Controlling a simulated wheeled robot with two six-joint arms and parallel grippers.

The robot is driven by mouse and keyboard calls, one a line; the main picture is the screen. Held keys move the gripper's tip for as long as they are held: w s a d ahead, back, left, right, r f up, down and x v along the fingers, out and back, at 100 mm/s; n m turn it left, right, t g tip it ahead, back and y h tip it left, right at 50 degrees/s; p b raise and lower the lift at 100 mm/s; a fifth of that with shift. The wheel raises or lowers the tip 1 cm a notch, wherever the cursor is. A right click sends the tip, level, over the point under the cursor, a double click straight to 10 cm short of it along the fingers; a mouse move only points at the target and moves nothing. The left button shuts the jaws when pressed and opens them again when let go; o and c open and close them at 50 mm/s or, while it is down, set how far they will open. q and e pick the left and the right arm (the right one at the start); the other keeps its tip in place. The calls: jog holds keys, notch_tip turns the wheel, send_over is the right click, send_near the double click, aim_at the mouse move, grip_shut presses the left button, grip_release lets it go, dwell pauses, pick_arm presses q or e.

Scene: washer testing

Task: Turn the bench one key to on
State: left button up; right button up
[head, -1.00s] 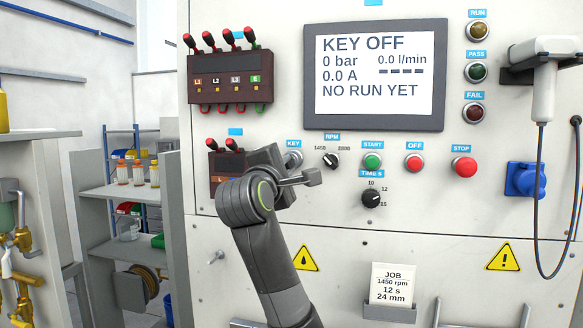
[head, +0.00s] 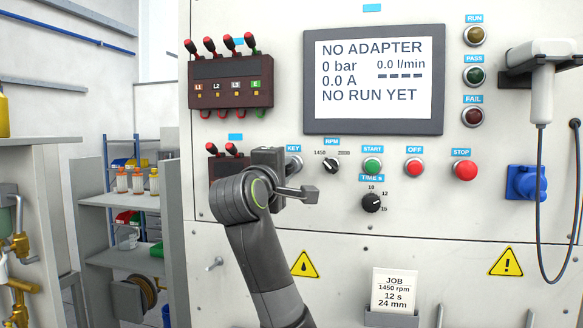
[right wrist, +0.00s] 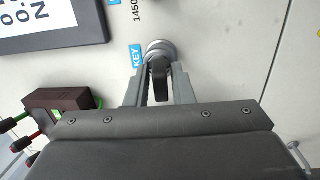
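The bench's key switch is a round silver lock (right wrist: 160,50) under a blue KEY label. The black key (right wrist: 159,82) stands out from it between the two grey fingers of my right gripper (right wrist: 160,76), which close on it from both sides. In the head view the right gripper (head: 283,162) is at the lock (head: 295,163), and its wrist hides the key and fingertips. The display (head: 373,80) reads NO ADAPTER, 0 bar, 0.0 l/min, 0.0 A, NO RUN YET. My left gripper is not in view.
Right of the key are the RPM knob (head: 330,165), green START button (head: 372,166), OFF button (head: 414,167) and red STOP button (head: 465,170). The TIME knob (head: 371,202) is below. A dark terminal block (right wrist: 62,98) with plugs is close to my right gripper.

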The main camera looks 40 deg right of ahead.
jog(key=shift+o, duration=1.4)
jog(key=shift+s+a+f+b, duration=0.15)
jog(key=shift+s+a+b, duration=0.1)
jog(key=shift+a+b, duration=0.1)
jog(key=b+v, duration=0.7)
jog(key=v, duration=0.9)
jog(key=shift+s+a, duration=0.2)
